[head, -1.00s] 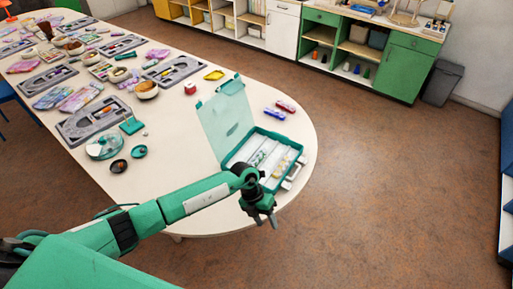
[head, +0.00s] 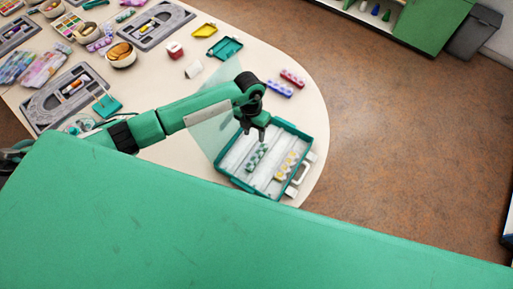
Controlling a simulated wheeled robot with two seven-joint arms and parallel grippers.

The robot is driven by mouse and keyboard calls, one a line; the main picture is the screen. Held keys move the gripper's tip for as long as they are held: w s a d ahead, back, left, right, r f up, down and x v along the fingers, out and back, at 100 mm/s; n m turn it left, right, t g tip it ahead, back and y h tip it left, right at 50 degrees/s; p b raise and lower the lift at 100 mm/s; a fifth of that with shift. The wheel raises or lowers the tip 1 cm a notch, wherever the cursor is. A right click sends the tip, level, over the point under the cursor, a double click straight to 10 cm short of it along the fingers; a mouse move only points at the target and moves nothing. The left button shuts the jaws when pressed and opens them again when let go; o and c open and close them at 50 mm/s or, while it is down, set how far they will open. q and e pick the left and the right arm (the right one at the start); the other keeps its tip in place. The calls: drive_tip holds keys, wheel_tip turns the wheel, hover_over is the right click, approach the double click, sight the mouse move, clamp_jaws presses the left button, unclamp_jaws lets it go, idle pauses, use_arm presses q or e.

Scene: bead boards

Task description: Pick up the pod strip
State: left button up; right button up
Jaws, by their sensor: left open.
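Several pod strips are in view. A green and white pod strip (head: 257,157) and a yellow and white pod strip (head: 287,166) lie inside an open teal case (head: 235,182) near the table's rounded end. A blue pod strip (head: 279,89) and a red pod strip (head: 292,78) lie on the table behind the case. My left gripper (head: 256,136) points down over the case, just behind the green strip in the picture. It is open, with nothing seen between its fingers. Its height above the strip is hard to tell. My right gripper is out of view.
The case's clear lid (head: 212,135) stands raised at its left, partly behind my left arm.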

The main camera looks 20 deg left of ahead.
use_arm(q)
drive_tip(key=b, duration=0.3)
hover_over(256, 154)
drive_tip(key=f, duration=0.4)
drive_tip(key=shift+w+a+f, duration=0.25)
drive_tip(key=shift+a+f, duration=0.05)
drive_tip(key=shift+f, duration=0.1)
wheel_tip(256, 154, down, 3)
drive_tip(key=shift+d+f+b, duration=0.1)
drive_tip(key=shift+d+b, duration=0.05)
drive_tip(key=shift+b, duration=0.6)
drive_tip(key=shift+s, duration=0.1)
drive_tip(key=shift+f, duration=0.25)
wheel_tip(256, 154, down, 4)
drive_tip(key=b, duration=0.3)
drive_tip(key=shift+s+d+f, duration=0.15)
drive_tip(key=shift+f, duration=0.2)
drive_tip(key=shift+r, duration=0.1)
drive_tip(key=shift+c, duration=0.5)
drive_tip(key=c, duration=0.7)
drive_tip(key=shift+o, duration=0.2)
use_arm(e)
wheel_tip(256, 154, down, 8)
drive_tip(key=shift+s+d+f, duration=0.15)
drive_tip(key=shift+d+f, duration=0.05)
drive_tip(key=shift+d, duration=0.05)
